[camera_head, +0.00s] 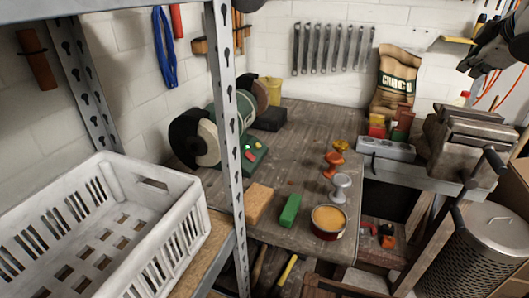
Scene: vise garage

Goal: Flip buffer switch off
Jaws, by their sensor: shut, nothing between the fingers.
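The buffer (226,112) is a green bench machine near the back left of the wooden workbench. A large pale wheel with a dark guard (208,143) is at its near end, and a brown wheel (262,93) is at its far end. On its green base (256,163) are small red and yellow-green controls (250,154). They are too small to tell which is the switch or how it is set.
A metal shelf post (231,130) stands in front of the bench, close to the buffer. A white crate (150,230) fills the lower left. An orange block (259,203), a green block (290,211) and a round tin (328,222) lie on the bench front. A vise (470,140) is at right.

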